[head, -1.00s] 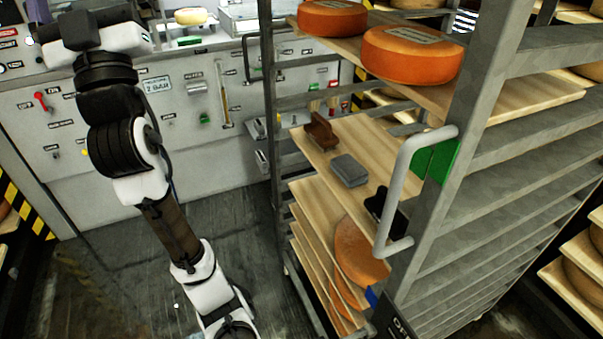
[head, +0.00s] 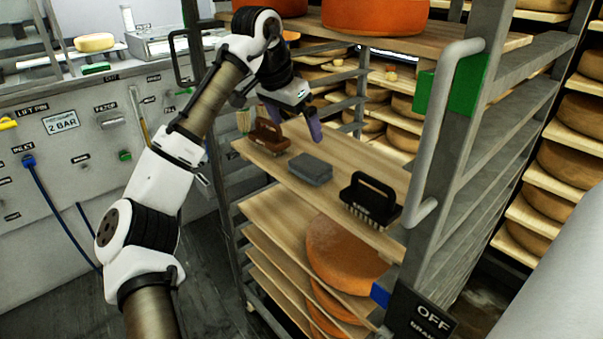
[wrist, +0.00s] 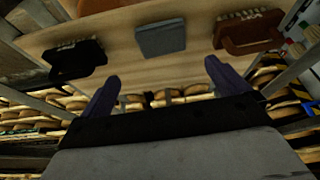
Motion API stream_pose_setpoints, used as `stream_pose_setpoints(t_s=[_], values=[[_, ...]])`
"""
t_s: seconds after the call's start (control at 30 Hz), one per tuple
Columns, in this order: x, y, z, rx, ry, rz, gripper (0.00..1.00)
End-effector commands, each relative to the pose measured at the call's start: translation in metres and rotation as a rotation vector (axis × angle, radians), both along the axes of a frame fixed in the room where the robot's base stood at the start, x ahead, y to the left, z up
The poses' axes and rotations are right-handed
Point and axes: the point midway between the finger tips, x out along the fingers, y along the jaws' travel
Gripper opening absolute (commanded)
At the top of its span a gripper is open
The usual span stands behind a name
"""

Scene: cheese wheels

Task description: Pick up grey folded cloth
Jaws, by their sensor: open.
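The grey folded cloth (head: 310,169) lies flat on a wooden shelf board (head: 345,152) of the metal rack, between a brown brush and a black brush. In the wrist view the cloth (wrist: 160,38) shows ahead of the fingers, near the middle. My gripper (head: 297,118) is above the board in the head view, behind and above the cloth and apart from it. In the wrist view my gripper (wrist: 161,80) has its two purple fingers spread wide with nothing between them.
The brown brush (head: 268,135) stands left of the cloth and the black brush (head: 370,200) right of it. Orange cheese wheels (head: 375,15) sit on the board above. The rack's upright and curved handle (head: 440,130) stand at the right.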

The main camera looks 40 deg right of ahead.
Motion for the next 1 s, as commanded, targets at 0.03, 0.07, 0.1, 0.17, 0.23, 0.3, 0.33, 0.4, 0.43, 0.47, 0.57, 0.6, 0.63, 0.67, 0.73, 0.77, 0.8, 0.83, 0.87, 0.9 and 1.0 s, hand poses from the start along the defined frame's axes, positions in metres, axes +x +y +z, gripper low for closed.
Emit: stream_pose_setpoints(t_s=[0.03, 0.07, 0.1, 0.17, 0.23, 0.3, 0.33, 0.4, 0.43, 0.47, 0.57, 0.6, 0.63, 0.67, 0.73, 0.77, 0.8, 0.83, 0.87, 0.9, 1.0], values=[[0.000, -0.002, -0.008, 0.005, 0.003, -0.001, 1.00], [0.000, -0.004, -0.013, 0.006, 0.004, -0.001, 1.00], [0.001, -0.007, -0.020, 0.005, 0.004, 0.000, 1.00], [0.002, -0.011, -0.032, 0.005, 0.004, 0.000, 1.00], [0.003, -0.017, -0.045, 0.003, 0.003, 0.001, 1.00], [0.004, -0.021, -0.056, 0.002, 0.003, 0.001, 1.00], [0.004, -0.023, -0.060, 0.002, 0.003, 0.001, 1.00], [0.005, -0.027, -0.067, 0.000, 0.002, 0.001, 1.00], [0.005, -0.028, -0.070, 0.000, 0.001, 0.001, 1.00], [0.005, -0.028, -0.072, 0.000, 0.001, 0.001, 1.00], [0.005, -0.030, -0.076, -0.001, 0.000, 0.001, 1.00], [0.006, -0.032, -0.079, -0.001, 0.000, 0.001, 1.00], [0.006, -0.033, -0.083, 0.000, 0.000, 0.001, 1.00], [0.007, -0.034, -0.087, 0.001, 0.001, 0.002, 1.00], [0.009, -0.038, -0.097, 0.001, 0.001, 0.002, 1.00], [0.009, -0.040, -0.101, 0.000, 0.001, 0.002, 1.00], [0.010, -0.043, -0.107, 0.000, 0.001, 0.001, 1.00], [0.010, -0.045, -0.111, -0.001, 0.001, 0.001, 1.00], [0.010, -0.046, -0.114, -0.001, 0.001, 0.001, 1.00], [0.010, -0.047, -0.117, -0.001, 0.001, 0.001, 1.00], [0.010, -0.049, -0.122, -0.003, 0.001, 0.001, 1.00]])
